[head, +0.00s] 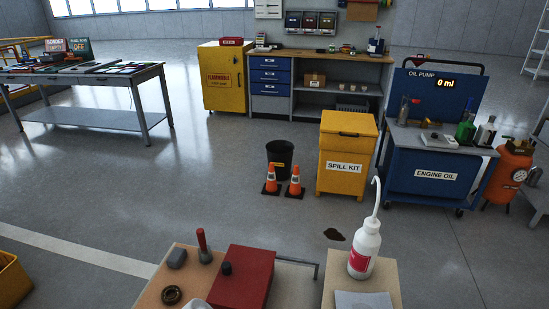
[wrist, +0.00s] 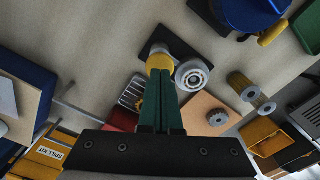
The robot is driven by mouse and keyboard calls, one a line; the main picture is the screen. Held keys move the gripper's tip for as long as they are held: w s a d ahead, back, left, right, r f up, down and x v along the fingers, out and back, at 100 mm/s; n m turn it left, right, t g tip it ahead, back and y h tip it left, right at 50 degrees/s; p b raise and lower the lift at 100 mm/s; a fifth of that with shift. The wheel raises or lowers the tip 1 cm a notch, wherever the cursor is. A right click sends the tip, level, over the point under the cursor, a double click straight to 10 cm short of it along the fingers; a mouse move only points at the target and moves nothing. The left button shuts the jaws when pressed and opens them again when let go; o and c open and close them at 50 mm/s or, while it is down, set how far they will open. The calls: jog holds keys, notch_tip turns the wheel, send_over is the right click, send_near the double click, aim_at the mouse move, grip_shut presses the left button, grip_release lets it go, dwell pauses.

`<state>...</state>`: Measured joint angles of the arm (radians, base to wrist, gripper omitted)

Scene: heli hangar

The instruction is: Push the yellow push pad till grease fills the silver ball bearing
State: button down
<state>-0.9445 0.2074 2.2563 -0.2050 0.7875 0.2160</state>
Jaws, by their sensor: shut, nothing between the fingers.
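In the wrist view, the yellow push pad (wrist: 160,61) is a round yellow piece in front of a dark plate. The silver ball bearing (wrist: 192,75) appears as a pale grey ring just right of the pad. My gripper (wrist: 164,76) is shut and empty, its green fingers side by side. The fingertips overlap the lower edge of the pad in the picture; I cannot tell whether they touch it. Grease in the bearing cannot be made out. The head view shows neither my gripper nor the pad.
In the head view, a wooden bench top (head: 148,297) at the bottom holds a dark ring (head: 172,295), a red box (head: 243,278) and a red-handled tool (head: 203,247). A white squeeze bottle (head: 364,250) stands on a stand to the right.

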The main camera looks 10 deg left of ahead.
jog(key=shift+f, duration=1.85)
jog(key=shift+r, duration=1.35)
notch_tip(320, 180, up, 7)
jog(key=s+d+r+m+y, duration=0.1)
jog(key=d+m, duration=0.4)
jog(key=d, duration=0.5)
jog(key=s+d+r+m, duration=0.2)
jog(key=d+m, duration=0.4)
jog(key=d, duration=0.4)
jog(key=shift+s+r+m+y, duration=0.3)
jog(key=shift+s+y, duration=0.1)
jog(key=shift+s, duration=0.2)
